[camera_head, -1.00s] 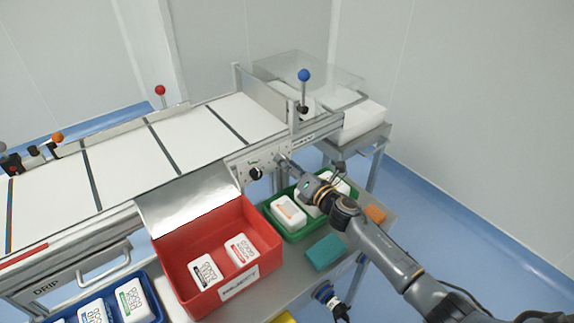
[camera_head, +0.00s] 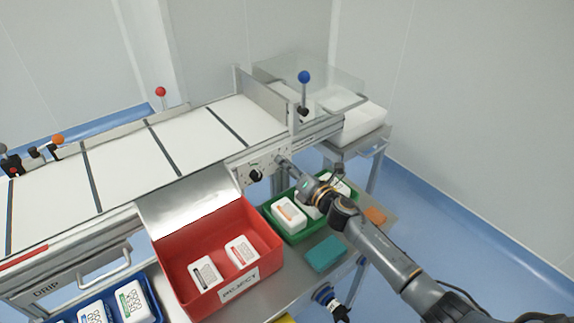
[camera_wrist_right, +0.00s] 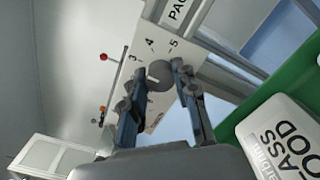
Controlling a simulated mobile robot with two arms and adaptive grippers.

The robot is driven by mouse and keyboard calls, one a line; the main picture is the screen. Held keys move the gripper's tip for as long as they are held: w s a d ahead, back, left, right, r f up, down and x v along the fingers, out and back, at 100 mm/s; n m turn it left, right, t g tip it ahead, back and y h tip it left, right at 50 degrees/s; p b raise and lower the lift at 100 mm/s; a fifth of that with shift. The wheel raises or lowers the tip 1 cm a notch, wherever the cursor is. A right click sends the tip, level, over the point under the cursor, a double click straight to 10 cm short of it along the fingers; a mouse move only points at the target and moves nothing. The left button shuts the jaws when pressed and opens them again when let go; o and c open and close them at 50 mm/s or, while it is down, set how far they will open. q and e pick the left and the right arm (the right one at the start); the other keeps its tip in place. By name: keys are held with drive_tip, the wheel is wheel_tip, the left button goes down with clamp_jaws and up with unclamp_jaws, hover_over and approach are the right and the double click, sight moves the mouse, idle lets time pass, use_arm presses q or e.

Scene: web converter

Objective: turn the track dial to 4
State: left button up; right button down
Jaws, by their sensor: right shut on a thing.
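The grey round dial (camera_wrist_right: 160,72) is on a pale panel with the numbers 3, 4 and 5 around it in the right wrist view. Its pointer mark is too small to read. My right gripper (camera_wrist_right: 158,88) is shut on this dial, one finger on each side; the fingers hide part of the dial and the lower scale. In the head view my right gripper (camera_head: 285,162) reaches the conveyor's front panel (camera_head: 243,169), right of a black knob (camera_head: 256,175).
A green tray (camera_head: 270,220) with white packs sits below my right wrist. A red reject bin (camera_head: 215,225) stands to its left. A blue-ball lever (camera_head: 304,77) rises above the panel. A teal block (camera_head: 325,253) lies on the shelf.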

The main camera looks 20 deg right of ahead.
drive_tip(key=shift+m+p, duration=1.05)
drive_tip(key=shift+m, duration=3.05)
drive_tip(key=shift+f, duration=0.1)
drive_tip(key=c, duration=1)
unclamp_jaws()
drive_tip(key=shift+d, duration=0.1)
